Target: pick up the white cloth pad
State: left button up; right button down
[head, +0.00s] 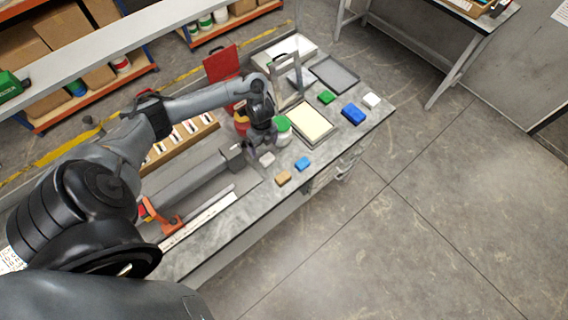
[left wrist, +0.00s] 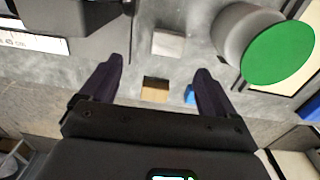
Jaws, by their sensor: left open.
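A small whitish pad (head: 267,159) lies on the grey bench close to my left gripper; in the left wrist view it is a pale block (left wrist: 168,43) ahead of the fingers, apart from them. Another small white pad (head: 371,100) lies at the bench's right end. I cannot tell which one is the cloth pad. My left gripper (head: 258,147) is over the bench beside the green-lidded tub, with its fingers (left wrist: 158,85) spread and nothing between them. My right gripper is not in view.
A white tub with a green lid (head: 282,124) stands close by the gripper. A tan block (head: 283,178) and blue block (head: 302,164) lie near the bench's front edge.

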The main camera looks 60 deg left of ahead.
aim_at(267, 158)
pick_arm(q)
jog(key=f, duration=0.1)
jog(key=w+f+b, duration=0.1)
jog(key=f, duration=0.1)
jog(key=shift+w+a+f, duration=0.1)
jog(key=shift+w+f, duration=0.1)
jog(key=shift+w, duration=0.05)
jog(key=shift+f, duration=0.5)
jog(key=shift+s+f, duration=0.1)
jog(key=shift+f, duration=0.45)
jog(key=f, duration=0.3)
jog(key=shift+s+d+f, duration=0.15)
jog(key=shift+s+d, duration=0.05)
jog(key=shift+s, duration=0.05)
jog(key=shift+f, duration=0.45)
jog(key=shift+c, duration=0.3)
jog(key=c, duration=1.1)
